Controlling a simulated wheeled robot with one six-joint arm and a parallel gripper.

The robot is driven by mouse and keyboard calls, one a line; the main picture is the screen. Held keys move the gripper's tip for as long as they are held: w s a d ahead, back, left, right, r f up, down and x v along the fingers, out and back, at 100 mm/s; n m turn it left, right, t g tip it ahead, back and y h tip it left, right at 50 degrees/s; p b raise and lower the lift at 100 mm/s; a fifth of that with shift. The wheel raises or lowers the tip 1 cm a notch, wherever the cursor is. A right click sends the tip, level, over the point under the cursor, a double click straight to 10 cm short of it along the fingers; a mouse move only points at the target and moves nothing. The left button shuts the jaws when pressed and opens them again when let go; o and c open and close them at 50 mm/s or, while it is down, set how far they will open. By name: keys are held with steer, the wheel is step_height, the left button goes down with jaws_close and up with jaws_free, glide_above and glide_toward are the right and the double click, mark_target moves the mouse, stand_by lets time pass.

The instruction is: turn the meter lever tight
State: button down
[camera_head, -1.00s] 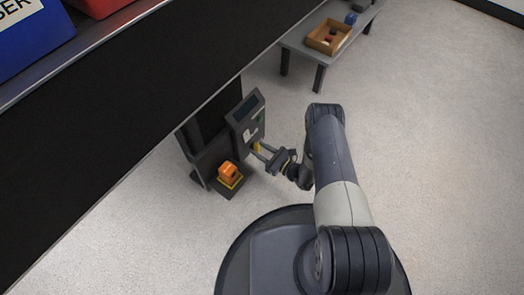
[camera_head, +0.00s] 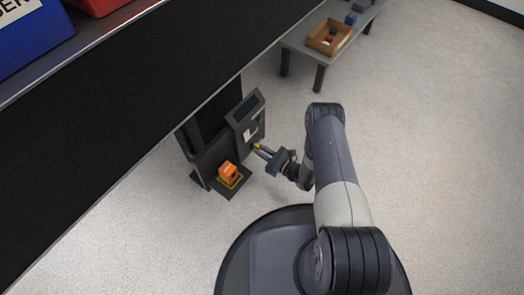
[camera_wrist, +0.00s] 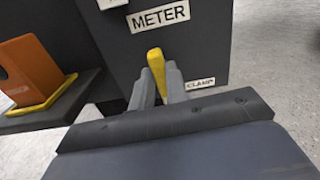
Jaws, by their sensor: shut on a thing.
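The meter (camera_head: 247,112) is a dark box with a screen, standing on the floor unit below the dark shelf. In the wrist view its front panel (camera_wrist: 215,55) carries a "METER" label and a "CLAMP" label. The yellow meter lever (camera_wrist: 156,67) stands out from that panel, close to upright in the wrist view. My gripper (camera_wrist: 160,90) is shut on the lever, with a finger on each side of it. The lever's lower part is hidden between the fingers. In the head view my gripper (camera_head: 264,152) is at the meter's lower front, with a little yellow showing at its tips.
An orange block (camera_head: 228,172) sits on a yellow-edged dark platform (camera_head: 226,192) left of my gripper. A low grey table (camera_head: 300,48) with a wooden tray (camera_head: 316,44) stands behind. The floor (camera_head: 430,130) to the right is clear.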

steer(key=shift+s+a+f+n+b, duration=0.15)
steer(key=shift+n+b, duration=0.6)
steer(key=shift+n, duration=2)
steer(key=shift+s+a+f+n+b, duration=0.15)
steer(key=shift+n+b, duration=0.65)
steer(key=shift+n, duration=2)
steer(key=shift+s+a+f+n+b, duration=0.2)
steer(key=shift+n+b, duration=0.55)
steer(key=shift+n, duration=2)
steer(key=shift+w+d+f, duration=0.1)
steer(key=shift+d, duration=0.05)
steer(key=c, duration=1.4)
jaws_free()
steer(key=p+v, duration=0.3)
steer(key=v, duration=0.7)
steer(key=shift+s+d, duration=0.25)
steer(key=shift+d, duration=0.1)
steer(key=shift+a, duration=0.1)
